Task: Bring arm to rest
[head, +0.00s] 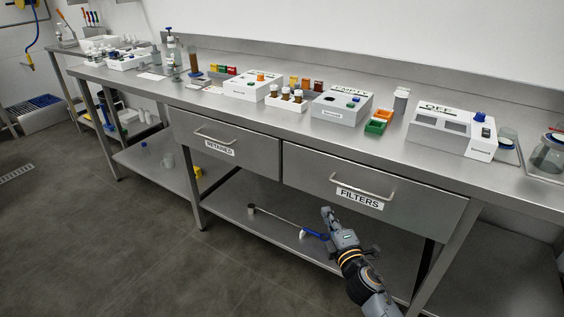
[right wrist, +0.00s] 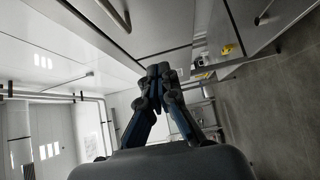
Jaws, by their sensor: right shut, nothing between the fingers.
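My right gripper (head: 326,212) shows in the head view at the lower middle, in front of the steel bench and below the drawer labelled FILTERS (head: 350,181). Its fingers are shut with nothing visible between them. In the right wrist view the shut fingertips (right wrist: 158,70) meet at the middle of the picture, with the bench front beyond them. My left gripper is not in view.
The steel bench (head: 390,128) carries white boxes marked EMPTY (head: 338,107) and OFF (head: 452,128), plus bottles and small coloured trays. A rod with a blue end (head: 314,234) lies on the lower shelf. Open grey floor (head: 100,230) lies to the left.

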